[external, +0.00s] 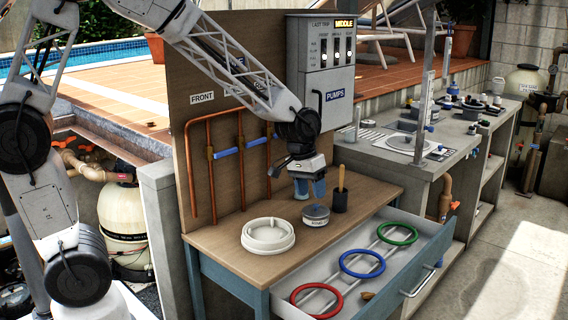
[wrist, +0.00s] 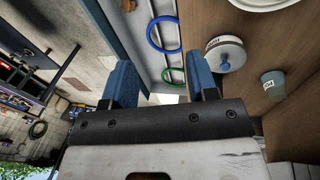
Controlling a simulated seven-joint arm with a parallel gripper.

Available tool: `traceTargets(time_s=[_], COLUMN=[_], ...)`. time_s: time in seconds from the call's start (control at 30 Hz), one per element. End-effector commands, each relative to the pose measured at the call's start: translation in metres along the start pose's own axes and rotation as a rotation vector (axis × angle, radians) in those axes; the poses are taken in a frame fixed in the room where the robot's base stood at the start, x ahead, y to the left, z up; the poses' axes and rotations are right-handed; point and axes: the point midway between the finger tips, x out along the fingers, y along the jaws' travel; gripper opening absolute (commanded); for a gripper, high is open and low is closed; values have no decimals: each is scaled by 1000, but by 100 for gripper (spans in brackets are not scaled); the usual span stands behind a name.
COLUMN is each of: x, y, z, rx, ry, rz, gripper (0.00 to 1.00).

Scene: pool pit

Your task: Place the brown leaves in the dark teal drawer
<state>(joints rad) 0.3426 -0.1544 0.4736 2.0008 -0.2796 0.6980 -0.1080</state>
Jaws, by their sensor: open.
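A small brown thing (external: 367,295), perhaps the brown leaves, lies in the open drawer near its front wall; it is too small to be sure. The drawer (external: 408,272) is pulled out from the teal-framed wooden bench, with a pale inside and a metal handle. My gripper (external: 310,192) is open and points down above the back of the bench, behind the round grey tin (external: 316,216). In the wrist view my gripper (wrist: 162,82) shows two blue fingers apart with nothing between them.
Red (external: 316,300), blue (external: 362,264) and green (external: 398,233) rings lie in the drawer. A white ring-shaped part (external: 268,235) and a dark holder with a wooden handle (external: 340,199) stand on the bench. Copper pipes and the pumps box (external: 322,85) rise behind. A cup (wrist: 272,83) shows in the wrist view.

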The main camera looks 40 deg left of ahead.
Motion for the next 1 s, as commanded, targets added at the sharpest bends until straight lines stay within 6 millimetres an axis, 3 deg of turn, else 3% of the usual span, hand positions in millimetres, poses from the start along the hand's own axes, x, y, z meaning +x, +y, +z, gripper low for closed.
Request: traceTargets(time_s=[0.03,0.2,0.5,0.8,1.0], x=[-18,-68,-138,-184,-199], y=[-12,-47,-104,-152,-175], z=[8,39,108,189,238], rx=[0,10,19,20,16], ry=[12,39,85,126,144], rz=[-4,-26,-76,-140,-181], gripper=[53,53,53,53,53])
